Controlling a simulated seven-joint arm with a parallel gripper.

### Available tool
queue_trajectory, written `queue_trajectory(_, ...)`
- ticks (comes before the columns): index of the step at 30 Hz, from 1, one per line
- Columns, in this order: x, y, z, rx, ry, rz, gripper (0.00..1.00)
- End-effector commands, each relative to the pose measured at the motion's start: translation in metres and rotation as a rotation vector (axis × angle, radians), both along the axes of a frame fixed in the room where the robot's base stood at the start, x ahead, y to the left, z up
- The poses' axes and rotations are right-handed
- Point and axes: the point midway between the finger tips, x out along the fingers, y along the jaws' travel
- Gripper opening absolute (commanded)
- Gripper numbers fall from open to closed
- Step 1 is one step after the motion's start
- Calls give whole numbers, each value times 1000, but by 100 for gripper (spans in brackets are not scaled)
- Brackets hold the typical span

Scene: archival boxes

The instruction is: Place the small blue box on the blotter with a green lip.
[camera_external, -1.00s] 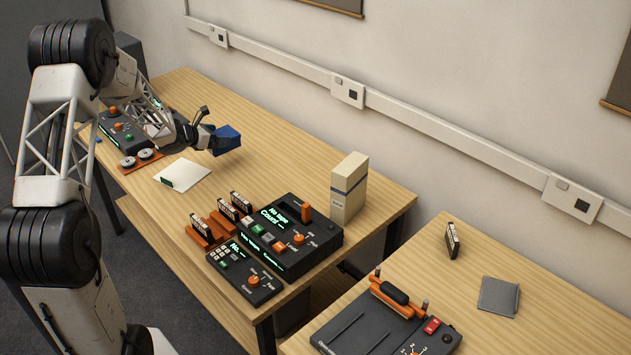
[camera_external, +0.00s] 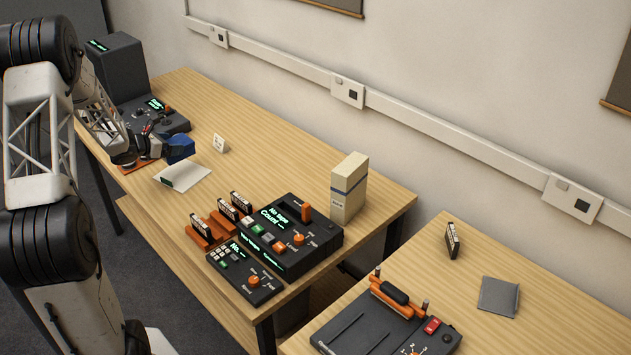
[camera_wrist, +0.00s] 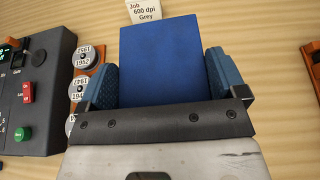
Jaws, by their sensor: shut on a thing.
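The small blue box (camera_external: 181,148) is held between the fingers of my gripper (camera_external: 165,146), off the table near the far left of the desk. In the wrist view the blue box (camera_wrist: 162,65) sits between the two blue textured pads of my gripper (camera_wrist: 163,82), which is shut on it. The pale blotter (camera_external: 187,177) lies flat on the desk, with a small dark green lip (camera_external: 166,183) at its front left corner. The box is just behind the blotter's back left edge in the external view; its exact height is unclear. I cannot make out the blotter in the wrist view.
A small white card (camera_external: 220,143) stands behind. Orange racks with cartridges (camera_external: 203,232), a black console (camera_external: 290,240) and a cream box (camera_external: 349,188) are to the right.

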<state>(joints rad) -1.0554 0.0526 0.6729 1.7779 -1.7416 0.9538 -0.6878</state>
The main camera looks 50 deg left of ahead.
Motion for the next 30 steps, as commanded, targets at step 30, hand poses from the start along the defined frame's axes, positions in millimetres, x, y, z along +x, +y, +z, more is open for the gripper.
queue_trajectory(30, 1, 0, -40, 1, 0, 0, 60)
